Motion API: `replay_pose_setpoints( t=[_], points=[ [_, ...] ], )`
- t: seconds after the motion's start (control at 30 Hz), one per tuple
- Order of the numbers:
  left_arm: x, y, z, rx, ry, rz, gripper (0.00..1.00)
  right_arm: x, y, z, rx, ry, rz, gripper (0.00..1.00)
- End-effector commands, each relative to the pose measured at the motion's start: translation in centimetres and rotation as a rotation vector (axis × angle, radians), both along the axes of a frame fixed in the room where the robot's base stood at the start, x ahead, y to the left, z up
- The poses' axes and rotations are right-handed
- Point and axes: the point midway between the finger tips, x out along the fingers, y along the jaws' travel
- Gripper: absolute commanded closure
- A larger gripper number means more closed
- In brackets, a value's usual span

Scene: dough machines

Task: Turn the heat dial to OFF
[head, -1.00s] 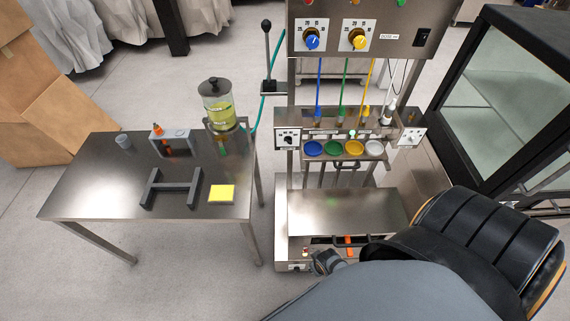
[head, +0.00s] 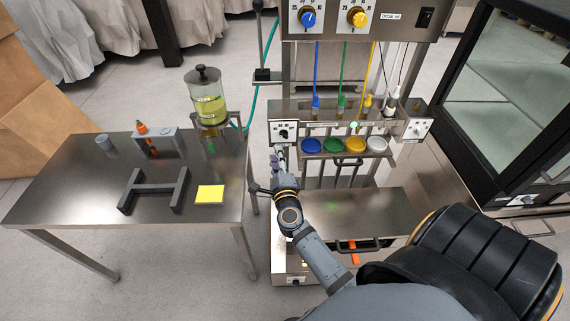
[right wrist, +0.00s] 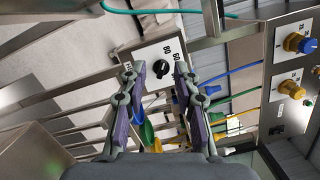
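A black dial (head: 284,133) sits on a white plate at the left end of the machine's middle bar. It shows larger in the right wrist view (right wrist: 161,68), with 60 and 80 printed around it; its word label and exact setting are not readable. My right gripper (head: 279,160) is just below and in front of this dial. In the right wrist view its two fingers (right wrist: 156,75) are apart with nothing between them, and the dial appears beyond and between the tips, apparently not touched. My left gripper is not in view.
Blue (head: 308,18) and yellow (head: 357,18) dials sit on the upper panel. Another white plate (head: 416,130) is at the bar's right end. Coloured cups hang below the bar.

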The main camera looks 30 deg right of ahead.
Motion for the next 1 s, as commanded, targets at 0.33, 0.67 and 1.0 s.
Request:
replay_pose_setpoints(
  t=[0.33, 0.67, 1.0],
  points=[
    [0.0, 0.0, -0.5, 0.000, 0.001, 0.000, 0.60, -0.7, -2.8, -0.7, 0.190, -0.052, -0.148, 0.69],
    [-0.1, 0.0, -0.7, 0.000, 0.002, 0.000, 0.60, 1.2, -3.9, -0.7, 0.183, -0.052, -0.144, 0.69],
    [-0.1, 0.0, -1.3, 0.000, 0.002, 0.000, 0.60, 3.5, -5.3, -0.8, 0.183, -0.051, -0.144, 0.69]
  ],
)
